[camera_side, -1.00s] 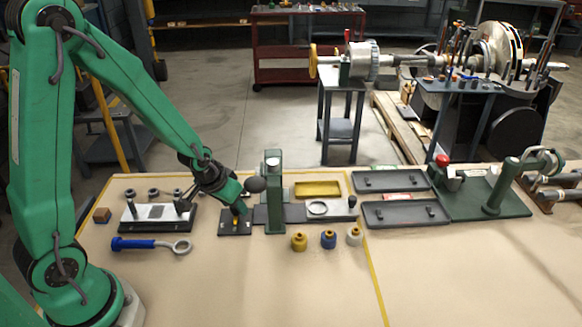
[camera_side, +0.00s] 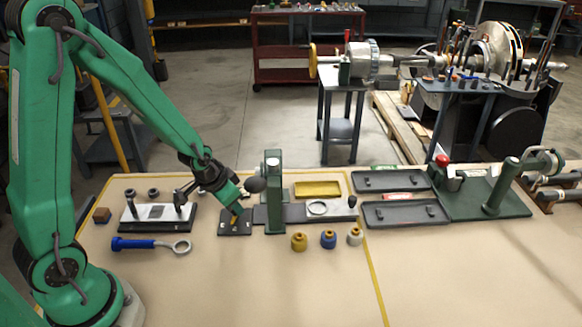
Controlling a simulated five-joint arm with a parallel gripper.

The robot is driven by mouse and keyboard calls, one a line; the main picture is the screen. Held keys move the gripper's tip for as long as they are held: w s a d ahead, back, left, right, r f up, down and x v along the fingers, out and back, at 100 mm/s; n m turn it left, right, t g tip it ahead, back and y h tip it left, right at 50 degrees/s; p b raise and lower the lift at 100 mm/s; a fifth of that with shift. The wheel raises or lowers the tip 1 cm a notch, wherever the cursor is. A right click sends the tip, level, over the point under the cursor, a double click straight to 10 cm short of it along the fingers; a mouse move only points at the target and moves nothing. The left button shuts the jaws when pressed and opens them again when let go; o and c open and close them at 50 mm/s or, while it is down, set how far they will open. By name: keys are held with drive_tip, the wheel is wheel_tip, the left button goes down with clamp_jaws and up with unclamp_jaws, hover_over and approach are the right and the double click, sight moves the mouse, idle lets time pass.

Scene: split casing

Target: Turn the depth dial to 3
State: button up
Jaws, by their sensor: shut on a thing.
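A small dark plate (camera_side: 229,230) lies on the bench, left of a green upright press-like stand (camera_side: 273,200).
A black fixture with a light top (camera_side: 157,214) stands to the left. A blue-handled ring tool (camera_side: 140,244) lies in front of it. Yellow (camera_side: 299,242), blue (camera_side: 328,239) and whitish (camera_side: 354,237) knobs stand right. The front bench is clear.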

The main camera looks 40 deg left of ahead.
drive_tip(key=shift+a, duration=0.2)
drive_tip(key=o, duration=1)
drive_tip(key=shift+d+r, duration=0.1)
drive_tip(key=shift+r, duration=0.1)
drive_tip(key=shift+v, duration=3.7)
